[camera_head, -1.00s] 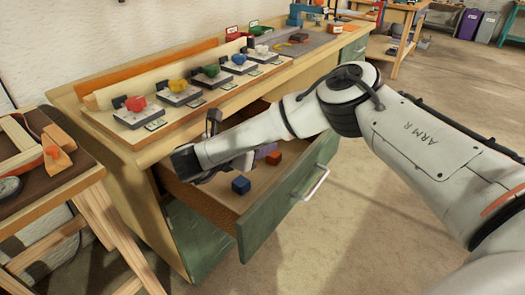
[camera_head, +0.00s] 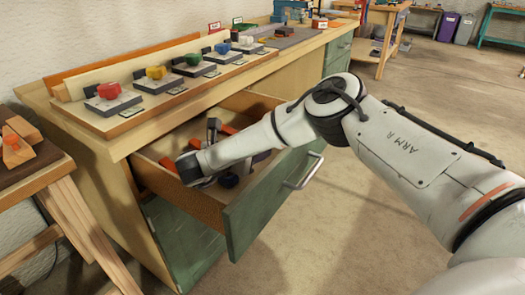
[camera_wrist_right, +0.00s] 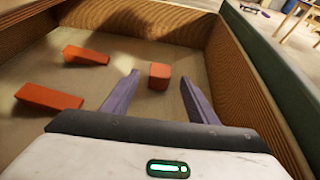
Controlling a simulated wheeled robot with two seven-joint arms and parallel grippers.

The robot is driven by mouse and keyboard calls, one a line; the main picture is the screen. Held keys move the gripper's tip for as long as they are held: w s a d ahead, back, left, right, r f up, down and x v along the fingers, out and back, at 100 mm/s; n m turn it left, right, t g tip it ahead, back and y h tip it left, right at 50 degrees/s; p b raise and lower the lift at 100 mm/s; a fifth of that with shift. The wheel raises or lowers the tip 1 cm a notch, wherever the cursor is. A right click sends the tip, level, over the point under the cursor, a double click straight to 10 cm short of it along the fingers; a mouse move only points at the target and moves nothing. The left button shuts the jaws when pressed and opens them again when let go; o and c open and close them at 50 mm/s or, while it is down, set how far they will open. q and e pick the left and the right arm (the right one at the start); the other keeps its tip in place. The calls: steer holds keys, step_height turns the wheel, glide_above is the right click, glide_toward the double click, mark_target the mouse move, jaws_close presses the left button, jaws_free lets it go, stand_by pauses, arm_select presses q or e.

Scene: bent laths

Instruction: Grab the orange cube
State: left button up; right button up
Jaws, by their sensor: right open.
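An orange cube (camera_wrist_right: 159,76) lies on the drawer floor in the right wrist view. My right gripper (camera_wrist_right: 160,80) is open, and its two purple-grey fingers point toward the cube with one on each side in the picture. I cannot tell how far the tips are from it. In the head view my right gripper (camera_head: 203,160) is down inside the open drawer, and my arm hides part of the drawer there. I cannot pick out the cube in that view. My left gripper is not in view.
Two orange wedge-like blocks, one farther (camera_wrist_right: 86,55) and one nearer (camera_wrist_right: 48,97), lie left of the cube. The open drawer's green front (camera_head: 270,203) and side walls surround my gripper. A board with several coloured pieces (camera_head: 112,91) stands on the bench above.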

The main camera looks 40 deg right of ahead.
steer(key=x, duration=0.5)
steer(key=shift+d+r+b, duration=0.1)
steer(key=shift+d+b, duration=0.15)
steer(key=shift+b, duration=0.1)
steer(key=c, duration=1.1)
